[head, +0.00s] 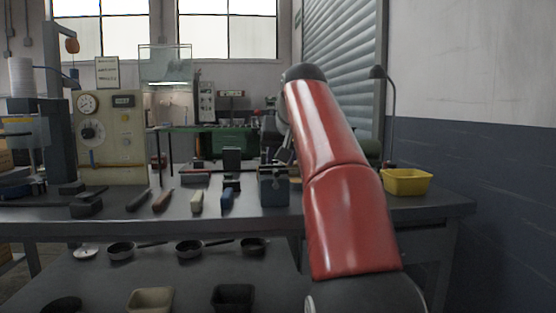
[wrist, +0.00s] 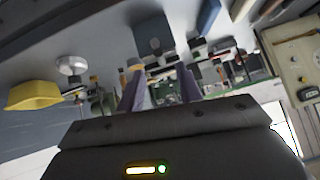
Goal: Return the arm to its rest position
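My red arm (head: 340,180) rises from the lower right of the head view and bends forward above the workbench (head: 250,215). My gripper is mostly hidden behind the arm in the head view. In the tilted, upside-down wrist view, the two fingers of my gripper (wrist: 159,84) stand apart with nothing seen held between them. Small dark pans (head: 122,249), (head: 190,247) and (head: 253,246) rest on the lower surface in front of the bench, apart from my arm.
A yellow bin (head: 406,182) stands at the bench's right end, beside a lamp (head: 391,120). Tools and a blue-grey block (head: 274,187) lie along the bench. A beige container (head: 150,299) and a black container (head: 233,297) sit low in front. A beige panel (head: 110,137) stands left.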

